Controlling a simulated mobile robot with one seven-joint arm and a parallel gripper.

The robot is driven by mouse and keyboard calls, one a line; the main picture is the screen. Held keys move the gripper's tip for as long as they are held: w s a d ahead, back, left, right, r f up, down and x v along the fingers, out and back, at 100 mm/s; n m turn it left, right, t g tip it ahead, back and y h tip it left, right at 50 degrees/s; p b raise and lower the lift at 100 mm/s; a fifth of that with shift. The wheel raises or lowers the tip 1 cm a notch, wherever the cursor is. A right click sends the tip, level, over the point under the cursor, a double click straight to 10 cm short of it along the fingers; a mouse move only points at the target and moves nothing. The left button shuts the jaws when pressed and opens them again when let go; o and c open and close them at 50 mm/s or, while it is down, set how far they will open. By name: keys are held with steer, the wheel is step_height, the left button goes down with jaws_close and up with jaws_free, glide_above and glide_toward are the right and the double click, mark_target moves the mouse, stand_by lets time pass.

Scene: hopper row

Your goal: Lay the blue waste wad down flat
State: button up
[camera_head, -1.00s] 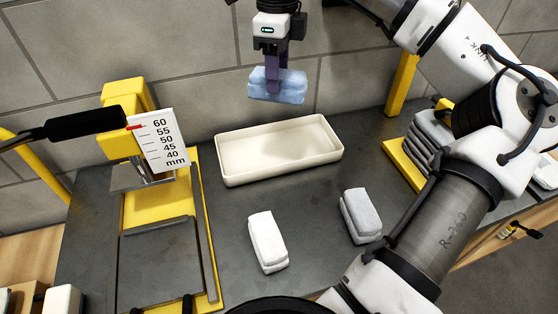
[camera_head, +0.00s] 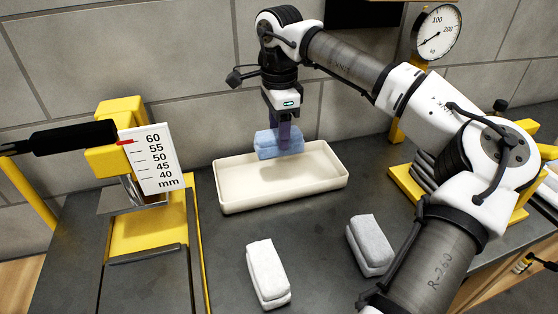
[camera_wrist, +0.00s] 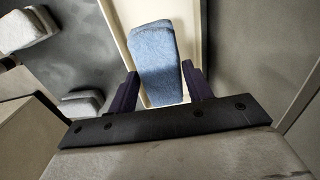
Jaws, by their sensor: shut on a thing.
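The blue waste wad (camera_head: 279,143) is a pale blue block with its long side roughly level. My gripper (camera_head: 284,138) points down and is shut on the wad about its middle. In the head view the wad overlaps the back part of the cream tray (camera_head: 333,182); it looks held above the tray floor, and I see no contact with it. In the wrist view the wad (camera_wrist: 157,62) sits between the two dark fingers (camera_wrist: 160,92), with part of the tray (camera_wrist: 193,38) behind it. The tray holds nothing else that I can see.
A white wad (camera_head: 267,272) and a grey wad (camera_head: 370,245) stand in front of the tray on the dark bench. A yellow press with a mm scale (camera_head: 153,158) is at the left. A dial gauge (camera_head: 436,32) and a yellow-based stack of grey pads (camera_head: 423,172) are at the right.

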step_height(320, 180, down, 8)
steer(key=shift+f, duration=0.2)
stand_by(0.3)
steer(key=shift+f, duration=0.2)
steer(key=o, duration=1.1)
steer(key=shift+r, duration=0.15)
step_height(320, 180, up, 12)
steer(key=shift+r, duration=0.1)
